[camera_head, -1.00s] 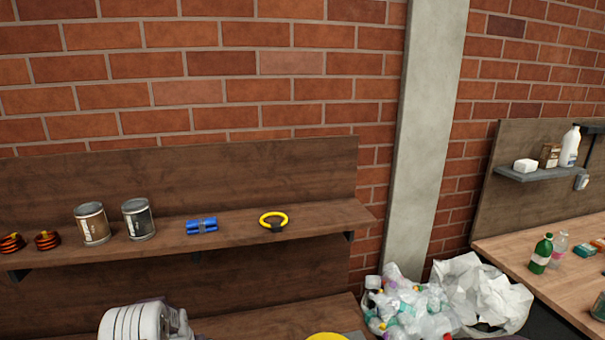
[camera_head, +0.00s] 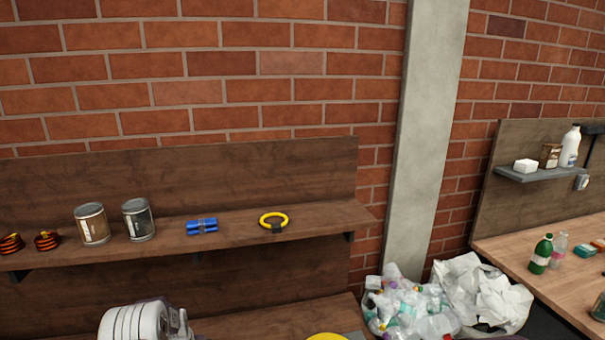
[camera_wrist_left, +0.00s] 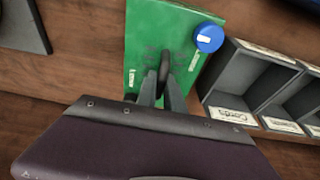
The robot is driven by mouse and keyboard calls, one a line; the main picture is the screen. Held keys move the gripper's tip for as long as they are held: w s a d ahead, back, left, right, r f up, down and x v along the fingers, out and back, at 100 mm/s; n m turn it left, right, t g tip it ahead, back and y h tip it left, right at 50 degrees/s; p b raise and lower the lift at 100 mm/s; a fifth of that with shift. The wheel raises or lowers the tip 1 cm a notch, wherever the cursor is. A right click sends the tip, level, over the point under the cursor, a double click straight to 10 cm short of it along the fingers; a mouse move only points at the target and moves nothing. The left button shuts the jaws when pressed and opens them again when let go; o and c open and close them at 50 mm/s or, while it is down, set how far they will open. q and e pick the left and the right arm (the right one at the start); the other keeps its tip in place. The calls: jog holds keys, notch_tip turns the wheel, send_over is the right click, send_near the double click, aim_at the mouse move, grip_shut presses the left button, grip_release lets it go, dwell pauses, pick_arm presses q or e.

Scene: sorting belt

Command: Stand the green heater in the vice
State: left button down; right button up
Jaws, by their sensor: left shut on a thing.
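The green heater (camera_wrist_left: 150,35) shows in the left wrist view as a flat green panel with a round blue knob (camera_wrist_left: 208,38) at its right edge. My left gripper (camera_wrist_left: 166,75) is shut on the green heater, with its fingers in front of the panel. The lower part of the heater is hidden behind my gripper. I cannot make out the vice in either view. Neither gripper shows in the head view, and my right gripper is out of sight.
Labelled grey bins (camera_wrist_left: 245,80) stand right of the heater on the wooden surface. A white ribbed object (camera_head: 135,322) is below. Plastic waste (camera_head: 410,305) lies right.

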pick_arm(q)
notch_tip(320, 180, up, 2)
jog(key=shift+w+p, duration=0.15)
jog(key=shift+p, duration=0.35)
notch_tip(320, 180, up, 3)
jog(key=shift+r+p, duration=0.1)
jog(key=shift+p, duration=0.9)
notch_tip(320, 180, up, 14)
jog(key=p, duration=0.9)
jog(key=shift+r, duration=0.1)
